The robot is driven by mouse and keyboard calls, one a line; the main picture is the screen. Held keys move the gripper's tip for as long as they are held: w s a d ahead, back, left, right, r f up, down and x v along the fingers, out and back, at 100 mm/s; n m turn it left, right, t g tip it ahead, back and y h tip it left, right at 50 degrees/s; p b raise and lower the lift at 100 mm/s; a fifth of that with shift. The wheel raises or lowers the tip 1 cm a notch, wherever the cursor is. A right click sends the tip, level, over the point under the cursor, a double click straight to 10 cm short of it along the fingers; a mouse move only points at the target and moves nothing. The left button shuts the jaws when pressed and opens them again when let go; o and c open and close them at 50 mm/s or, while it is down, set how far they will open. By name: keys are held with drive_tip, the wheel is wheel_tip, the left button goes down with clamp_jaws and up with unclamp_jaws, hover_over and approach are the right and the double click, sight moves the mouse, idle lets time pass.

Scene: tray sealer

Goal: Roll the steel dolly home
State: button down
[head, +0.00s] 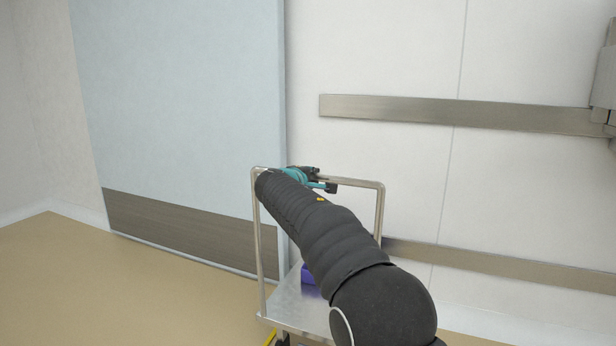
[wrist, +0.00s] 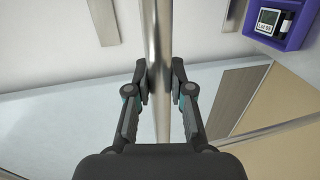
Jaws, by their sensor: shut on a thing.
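The steel dolly (head: 292,307) stands on the floor near the wall, with a tall tubular handle frame (head: 258,230) and a flat deck. My gripper (head: 310,178) is at the top bar of that handle. In the wrist view my gripper (wrist: 159,78) has its two fingers on either side of the bright steel bar (wrist: 158,30), closed on it. My arm hides part of the deck and the frame. A purple bin (head: 308,275) sits on the deck; the wrist view shows it (wrist: 262,40) with a small display device inside.
A pale blue door panel (head: 180,100) with a brown kick plate (head: 190,230) is behind and left of the dolly. Metal rails (head: 450,110) run along the white wall to the right. The tan floor (head: 100,290) at left is clear.

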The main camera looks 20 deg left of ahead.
idle(0.3)
drive_tip(key=c, duration=1)
unclamp_jaws()
drive_tip(key=shift+s, duration=0.1)
drive_tip(key=v, duration=1.1)
drive_tip(key=shift+s+r, duration=0.1)
drive_tip(key=shift+s, duration=0.25)
